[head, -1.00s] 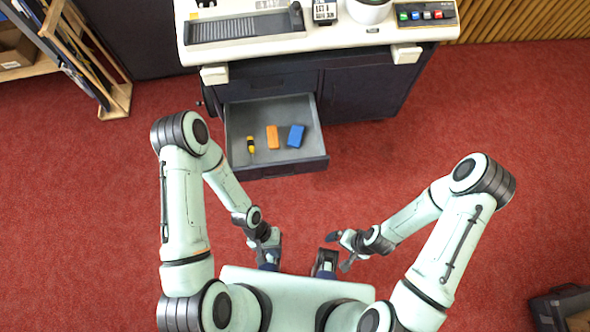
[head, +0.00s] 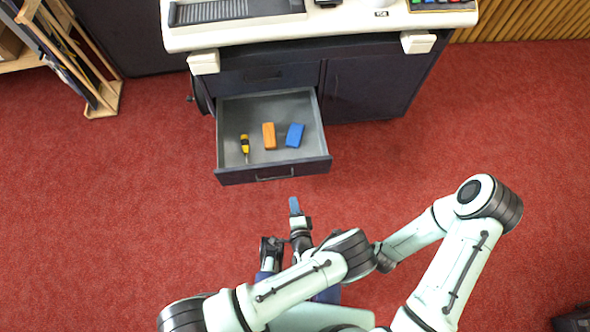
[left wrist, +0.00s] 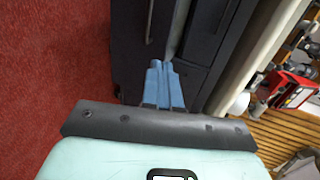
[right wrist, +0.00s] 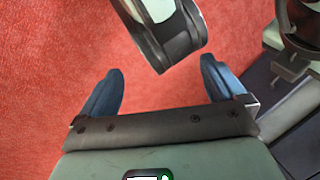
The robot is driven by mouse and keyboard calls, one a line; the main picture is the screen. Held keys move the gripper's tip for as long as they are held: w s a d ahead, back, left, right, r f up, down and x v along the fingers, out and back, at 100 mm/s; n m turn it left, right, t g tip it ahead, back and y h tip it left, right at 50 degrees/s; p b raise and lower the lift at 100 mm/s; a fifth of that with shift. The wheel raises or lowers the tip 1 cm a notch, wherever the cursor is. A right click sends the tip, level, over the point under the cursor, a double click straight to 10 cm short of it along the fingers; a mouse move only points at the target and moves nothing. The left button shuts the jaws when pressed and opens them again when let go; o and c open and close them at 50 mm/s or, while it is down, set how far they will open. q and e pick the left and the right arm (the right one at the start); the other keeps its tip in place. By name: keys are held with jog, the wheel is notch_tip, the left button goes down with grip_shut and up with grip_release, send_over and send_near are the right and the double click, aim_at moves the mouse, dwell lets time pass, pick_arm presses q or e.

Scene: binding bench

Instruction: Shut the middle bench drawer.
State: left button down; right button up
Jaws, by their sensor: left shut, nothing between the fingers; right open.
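The open bench drawer (head: 240,178) is pulled out of the dark bench, with a grey inside and a bar handle on its front. It holds a yellow-black screwdriver (head: 244,143), an orange block (head: 269,136) and a blue block (head: 295,135). My left gripper (head: 294,203) is shut and empty, in front of the drawer front near its right half, with a gap of floor between. In the left wrist view its fingertips (left wrist: 163,66) point toward the dark drawer front (left wrist: 130,45).
Above the open drawer is a shut drawer (head: 262,75), and to its right a shut cupboard door (head: 360,88). The cream bench top (head: 330,32) overhangs them. A wooden rack (head: 100,100) stands at left. The red carpet around the drawer is clear.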

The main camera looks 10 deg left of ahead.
aim_at(290, 165)
pick_arm(q)
jog(key=b+x, duration=0.1)
jog(key=x, duration=0.3)
jog(key=b+x, duration=0.1)
jog(key=x, duration=0.3)
jog(key=d+r+b+x, duration=0.1)
jog(key=b+x, duration=0.1)
jog(key=x, duration=0.3)
jog(key=shift+w, duration=0.3)
jog(key=shift+w+a+r, duration=0.1)
jog(key=shift+w+a, duration=0.05)
jog(key=shift+w, duration=0.3)
pick_arm(e)
jog(key=w+d+f+t+h, duration=0.1)
jog(key=w+d+f+t, duration=0.1)
jog(key=w, duration=0.4)
notch_tip(290, 165, down, 3)
jog(key=shift+w+d+r, duration=0.2)
jog(key=shift+d, duration=0.45)
pick_arm(q)
jog(key=shift+w, duration=0.1)
pick_arm(e)
jog(key=shift+a, duration=0.1)
